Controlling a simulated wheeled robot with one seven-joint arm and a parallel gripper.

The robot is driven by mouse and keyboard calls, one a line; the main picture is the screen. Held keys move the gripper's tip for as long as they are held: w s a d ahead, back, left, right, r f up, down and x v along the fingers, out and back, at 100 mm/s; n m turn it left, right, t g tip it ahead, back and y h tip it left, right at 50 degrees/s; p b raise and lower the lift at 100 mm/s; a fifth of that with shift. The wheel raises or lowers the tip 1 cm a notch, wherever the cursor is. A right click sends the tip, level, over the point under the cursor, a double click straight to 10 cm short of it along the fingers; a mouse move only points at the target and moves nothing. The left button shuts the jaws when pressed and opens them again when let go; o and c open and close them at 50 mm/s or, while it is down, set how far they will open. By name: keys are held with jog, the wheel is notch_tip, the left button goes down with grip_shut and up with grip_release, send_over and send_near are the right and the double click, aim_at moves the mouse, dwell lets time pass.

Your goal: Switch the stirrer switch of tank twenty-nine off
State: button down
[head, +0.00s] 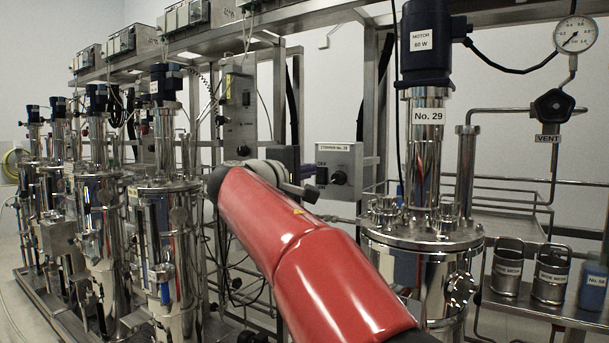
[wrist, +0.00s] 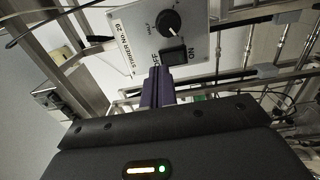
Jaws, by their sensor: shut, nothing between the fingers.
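The stirrer control box (head: 345,158), labelled for No. 29, is a grey panel left of tank twenty-nine (head: 425,232). In the wrist view the panel (wrist: 143,22) carries a round black knob (wrist: 168,23) and a black rocker switch (wrist: 173,55), with OFF on its left and ON on its right. My gripper (wrist: 158,72) is shut and empty. Its fingertips lie at the switch's lower left edge in the picture, by the OFF side, partly hiding that label. I cannot tell whether they touch or which way the rocker is tilted.
A motor (head: 426,45) and a No. 29 column stand above the tank. Other steel tanks (head: 160,220) line the left. A metal frame post (head: 371,110) stands behind the box. Steel cups (head: 507,268) and a blue bottle (head: 593,285) sit on a shelf at right.

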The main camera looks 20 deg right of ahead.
jog(key=b+v, duration=0.1)
jog(key=v, duration=1)
jog(key=shift+r, duration=0.2)
jog(key=shift+a, duration=0.15)
jog(key=s+a+f+m+g+y, duration=0.1)
jog(key=s+f+y, duration=0.4)
jog(key=f, duration=0.8)
jog(key=s+a+f+m+g+y, duration=0.2)
jog(key=s+f+y, duration=0.3)
jog(key=s+f, duration=0.7)
jog(key=s+a+f+m+g+y, duration=0.1)
jog(key=s+f+m+y, duration=0.2)
jog(key=f, duration=1)
jog(key=s+y, duration=0.2)
jog(key=s, duration=0.3)
jog(key=shift+s+f+m, duration=0.2)
jog(key=shift+f+m, duration=0.1)
jog(key=shift+a, duration=0.1)
